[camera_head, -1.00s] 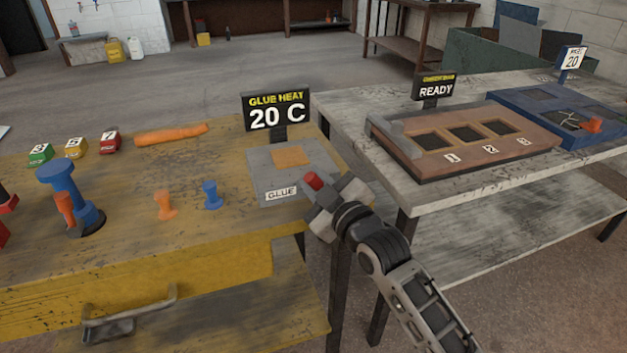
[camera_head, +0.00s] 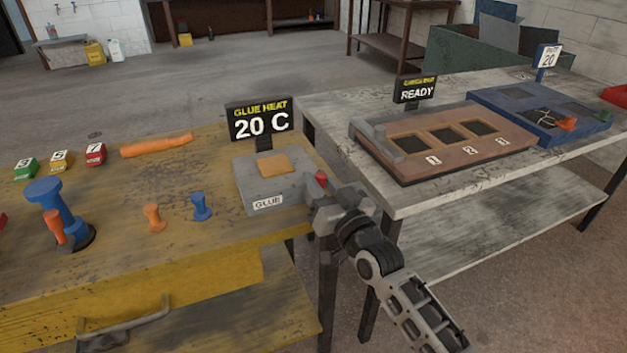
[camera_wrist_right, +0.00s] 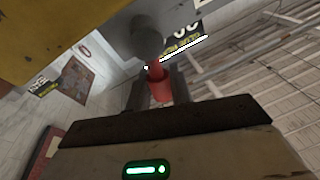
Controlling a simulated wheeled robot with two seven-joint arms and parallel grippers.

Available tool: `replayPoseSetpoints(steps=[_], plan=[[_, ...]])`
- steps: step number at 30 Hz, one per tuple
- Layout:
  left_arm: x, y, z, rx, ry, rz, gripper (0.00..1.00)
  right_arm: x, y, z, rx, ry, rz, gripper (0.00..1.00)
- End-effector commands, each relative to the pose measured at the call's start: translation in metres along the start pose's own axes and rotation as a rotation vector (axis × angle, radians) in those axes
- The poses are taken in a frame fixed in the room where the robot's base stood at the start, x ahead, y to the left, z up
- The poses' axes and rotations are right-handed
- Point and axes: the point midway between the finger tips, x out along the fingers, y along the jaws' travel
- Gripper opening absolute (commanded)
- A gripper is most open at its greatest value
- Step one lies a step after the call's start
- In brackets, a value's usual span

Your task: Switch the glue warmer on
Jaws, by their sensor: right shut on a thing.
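The glue warmer (camera_head: 240,185) is a grey box with a GLUE label and an orange-tan patch on top, at the right end of the yellow bench. Its sign (camera_head: 260,120) reads GLUE HEAT 20 C. A red switch handle (camera_head: 321,179) shows at the box's right side. My right gripper (camera_head: 322,195) is there, its fingers partly hiding the handle. In the right wrist view the red handle (camera_wrist_right: 159,84) sits between the shut fingers and joins a grey round hub (camera_wrist_right: 147,36). My left gripper is not in view.
A blue stand (camera_head: 47,195), small orange (camera_head: 154,218) and blue (camera_head: 201,206) pegs and an orange roll (camera_head: 156,146) are on the yellow bench. The grey bench (camera_head: 330,110) at right holds a brown three-slot fixture (camera_head: 400,168) with a READY sign (camera_head: 416,89), and a blue tray (camera_head: 490,98).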

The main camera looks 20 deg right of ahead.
Motion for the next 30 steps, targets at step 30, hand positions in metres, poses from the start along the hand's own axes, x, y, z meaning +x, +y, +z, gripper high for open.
replayPoseSetpoints(steps=[30], plan=[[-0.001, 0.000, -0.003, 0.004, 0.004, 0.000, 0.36, -0.003, 0.017, 0.003, 0.346, 0.054, 0.046, 0.00]])
